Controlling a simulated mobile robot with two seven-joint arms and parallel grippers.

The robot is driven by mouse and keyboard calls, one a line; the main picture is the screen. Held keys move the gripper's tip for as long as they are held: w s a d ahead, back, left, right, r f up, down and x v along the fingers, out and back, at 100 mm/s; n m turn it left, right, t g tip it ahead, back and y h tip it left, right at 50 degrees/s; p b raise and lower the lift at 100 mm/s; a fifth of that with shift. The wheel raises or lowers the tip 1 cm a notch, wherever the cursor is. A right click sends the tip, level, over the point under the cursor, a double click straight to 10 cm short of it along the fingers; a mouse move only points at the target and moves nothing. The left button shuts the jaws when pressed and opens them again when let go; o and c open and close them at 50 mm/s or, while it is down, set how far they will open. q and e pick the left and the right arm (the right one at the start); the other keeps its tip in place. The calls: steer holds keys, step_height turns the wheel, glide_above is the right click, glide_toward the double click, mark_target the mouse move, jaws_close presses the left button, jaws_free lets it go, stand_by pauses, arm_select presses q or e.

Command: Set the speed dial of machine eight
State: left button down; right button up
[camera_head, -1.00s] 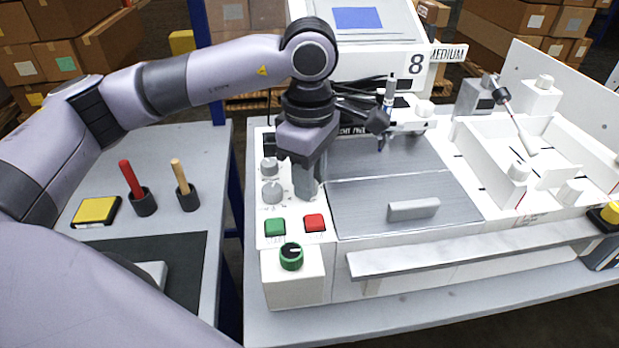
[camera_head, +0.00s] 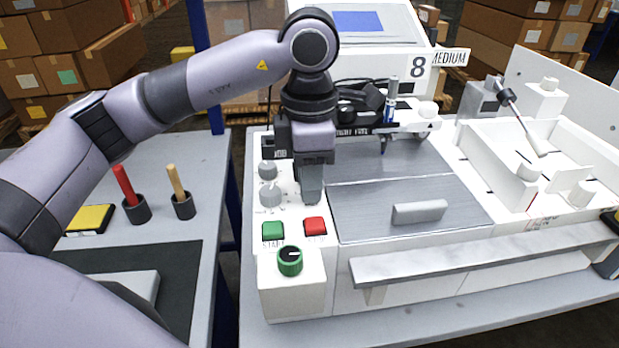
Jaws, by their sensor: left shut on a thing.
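Machine eight (camera_head: 340,285) is a white pen plotter with an "8" sign (camera_head: 417,66) and a "MEDIUM" sign (camera_head: 450,58) at its top. Its left panel bears two grey knobs, an upper one (camera_head: 268,170) and a lower one (camera_head: 271,194), a green button (camera_head: 273,231), a red button (camera_head: 315,227) and a green-rimmed dial (camera_head: 290,261) at the front. My left gripper (camera_head: 312,198) points down at the panel, right of the grey knobs and behind the red button. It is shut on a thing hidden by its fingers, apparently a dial. My right gripper is out of view.
A pen carriage (camera_head: 391,100) stands behind the grey plate (camera_head: 405,190). A white tray (camera_head: 585,145) is at the right. On the left table are a red-handled tool (camera_head: 124,184), a wooden-handled tool (camera_head: 177,182) and a yellow pad (camera_head: 89,219). Boxes fill the background.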

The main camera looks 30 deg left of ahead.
arm_select(q)
steer(key=shift+r, duration=0.1)
stand_by(0.3)
steer(key=c, duration=0.8)
jaws_free()
steer(key=shift+c, duration=0.2)
steer(key=shift+r, duration=3.55)
